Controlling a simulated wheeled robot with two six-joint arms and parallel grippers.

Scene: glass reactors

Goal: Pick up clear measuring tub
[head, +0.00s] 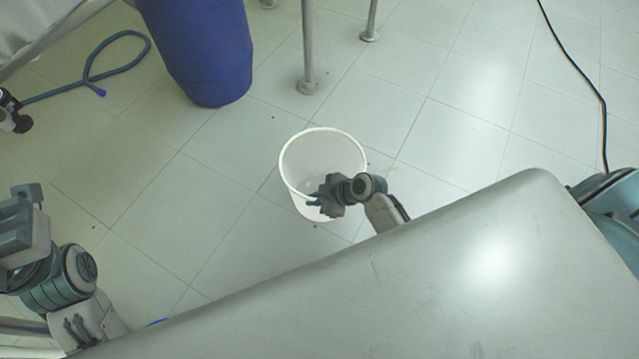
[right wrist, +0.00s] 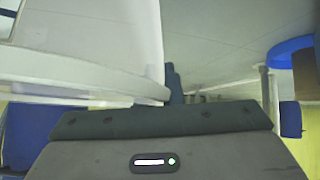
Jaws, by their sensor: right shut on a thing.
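The clear measuring tub (head: 318,151) shows as a whitish, round, open-topped bucket in the middle of the head view. It looks upright and empty. My right gripper (head: 317,198) is at its near rim and is shut on the rim. In the right wrist view the tub's pale wall and rim (right wrist: 75,82) fill the left side, and a dark finger of the right gripper (right wrist: 172,88) shows at the rim. My left gripper (head: 28,215) is at the left edge, well away from the tub; its jaw opening is not clear.
A blue barrel (head: 203,50) stands behind the tub to the left, with metal legs (head: 307,50) beside it. A blue-green hose (head: 85,75) lies at upper left. A black cable (head: 590,85) runs along the right. Tiled floor around the tub is clear.

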